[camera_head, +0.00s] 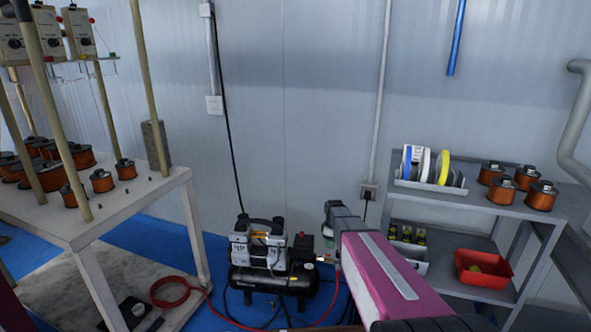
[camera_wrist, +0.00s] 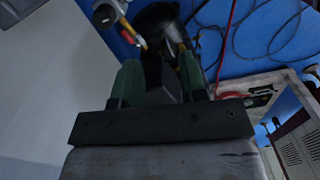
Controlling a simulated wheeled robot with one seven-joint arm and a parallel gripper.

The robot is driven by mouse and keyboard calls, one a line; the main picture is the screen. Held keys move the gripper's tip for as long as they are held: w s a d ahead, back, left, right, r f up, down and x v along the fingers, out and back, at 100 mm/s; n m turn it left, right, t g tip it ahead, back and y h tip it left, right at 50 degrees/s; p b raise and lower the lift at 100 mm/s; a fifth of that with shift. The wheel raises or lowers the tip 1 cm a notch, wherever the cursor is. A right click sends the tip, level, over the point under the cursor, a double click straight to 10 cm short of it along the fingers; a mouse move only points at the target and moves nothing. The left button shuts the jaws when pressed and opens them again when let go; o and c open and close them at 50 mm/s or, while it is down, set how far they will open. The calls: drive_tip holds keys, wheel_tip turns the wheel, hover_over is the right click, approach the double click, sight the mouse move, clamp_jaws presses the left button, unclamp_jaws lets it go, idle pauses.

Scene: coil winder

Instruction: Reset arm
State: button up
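My arm, with a magenta link, reaches in from the lower right of the head view. My gripper (camera_head: 330,235) is at its far end, in front of the wall and beside the air compressor (camera_head: 262,262). In the wrist view, the two green fingers of my gripper (camera_wrist: 160,68) stand apart. I see nothing clearly held between them; the dark shapes there are in shadow. Parts of the compressor (camera_wrist: 152,18) show beyond the fingertips.
A white table (camera_head: 120,205) with several copper coils stands at left. A grey shelf (camera_head: 470,205) at right holds spools, coils and a red bin (camera_head: 482,270). The wall is close behind.

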drive_tip(key=s+r+m, duration=0.2)
drive_tip(key=s+m, duration=0.2)
drive_tip(key=s, duration=0.4)
drive_tip(key=s+a+r+m, duration=0.1)
drive_tip(key=s+r+m, duration=0.2)
drive_tip(key=s, duration=0.4)
drive_tip(key=s+r+m, duration=0.2)
drive_tip(key=s+m, duration=0.3)
drive_tip(key=s, duration=0.3)
drive_tip(key=shift+s+a+r, duration=0.3)
drive_tip(key=shift+s+r, duration=0.05)
drive_tip(key=shift+r, duration=0.05)
drive_tip(key=shift+d, duration=0.1)
